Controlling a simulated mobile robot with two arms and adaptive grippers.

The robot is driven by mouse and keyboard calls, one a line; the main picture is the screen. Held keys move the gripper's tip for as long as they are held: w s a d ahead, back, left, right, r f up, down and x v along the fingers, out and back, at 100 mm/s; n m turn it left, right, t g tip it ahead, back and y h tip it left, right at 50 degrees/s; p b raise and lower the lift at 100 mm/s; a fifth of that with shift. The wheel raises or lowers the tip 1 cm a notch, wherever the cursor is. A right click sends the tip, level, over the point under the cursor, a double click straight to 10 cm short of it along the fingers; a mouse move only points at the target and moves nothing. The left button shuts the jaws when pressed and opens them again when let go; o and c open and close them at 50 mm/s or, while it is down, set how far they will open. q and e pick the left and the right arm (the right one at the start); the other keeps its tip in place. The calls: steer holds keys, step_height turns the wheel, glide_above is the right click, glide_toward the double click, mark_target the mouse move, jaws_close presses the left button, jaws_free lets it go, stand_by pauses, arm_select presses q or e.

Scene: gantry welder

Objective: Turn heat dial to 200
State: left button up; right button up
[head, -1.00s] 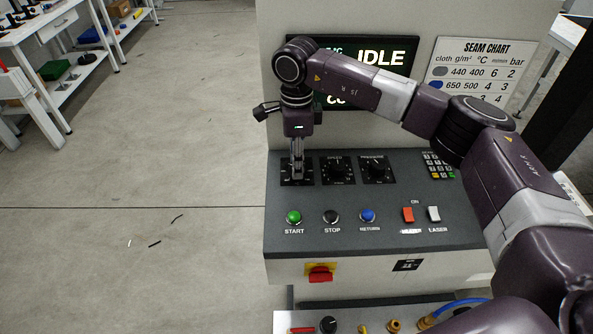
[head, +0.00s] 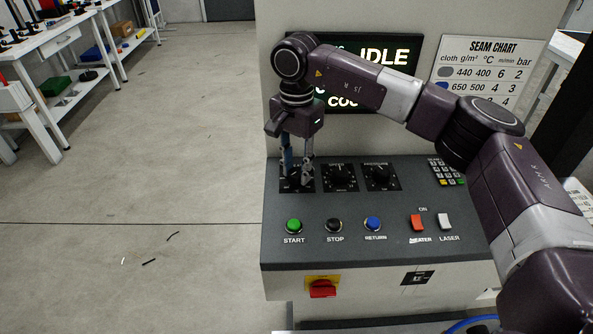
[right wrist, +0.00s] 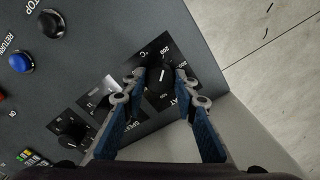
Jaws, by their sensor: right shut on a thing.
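The heat dial (head: 296,176) is the leftmost of three black dials in a row on the grey console. In the right wrist view the dial knob (right wrist: 160,76) shows a white mark, with a scale in °C printed around it; which number the mark meets is too small to tell. My right gripper (head: 297,181) reaches down onto this dial from above. In the right wrist view its two fingertips (right wrist: 160,79) sit on opposite sides of the knob, shut on it. My left gripper is not in view.
The speed dial (head: 339,176) and pressure dial (head: 380,176) are close to the right. Start (head: 293,226), stop (head: 334,225) and return (head: 373,223) buttons lie below, with a red heater switch (head: 417,222). The screen (head: 384,57) reads IDLE. Open floor lies left.

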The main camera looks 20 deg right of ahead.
mark_target(297, 171)
steer(key=shift+w+r+n, duration=0.1)
steer(key=shift+r+n, duration=0.05)
steer(key=shift+n, duration=0.45)
steer(key=o, duration=1.1)
steer(key=shift+o, duration=0.2)
step_height(297, 171, up, 12)
